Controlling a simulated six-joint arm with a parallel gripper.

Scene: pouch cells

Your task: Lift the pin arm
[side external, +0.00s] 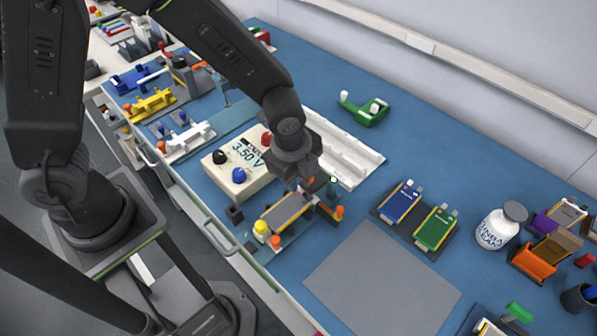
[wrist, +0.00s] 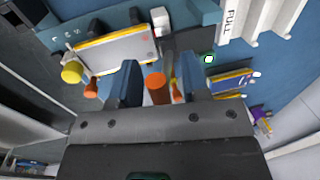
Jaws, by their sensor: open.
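A pouch cell (side external: 287,211) with a grey face and yellow edges lies in a teal test fixture near the bench's front edge; the cell also shows in the wrist view (wrist: 115,47). An orange knob (side external: 339,211) stands at the fixture's right end, apparently on the pin arm, whose bar is mostly hidden. In the wrist view the orange knob (wrist: 157,88) sits between my gripper's fingers (wrist: 158,80), with gaps on both sides. My gripper (side external: 316,190) is open, low over that end of the fixture. A yellow knob (side external: 261,229) marks the other end.
A cream voltage meter (side external: 238,184) reading 3.50 V stands close behind left. A white tray (side external: 345,150) lies behind my gripper. Blue (side external: 400,201) and green (side external: 437,228) cells lie to the right. A bare grey mat (side external: 380,285) leaves free room in front.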

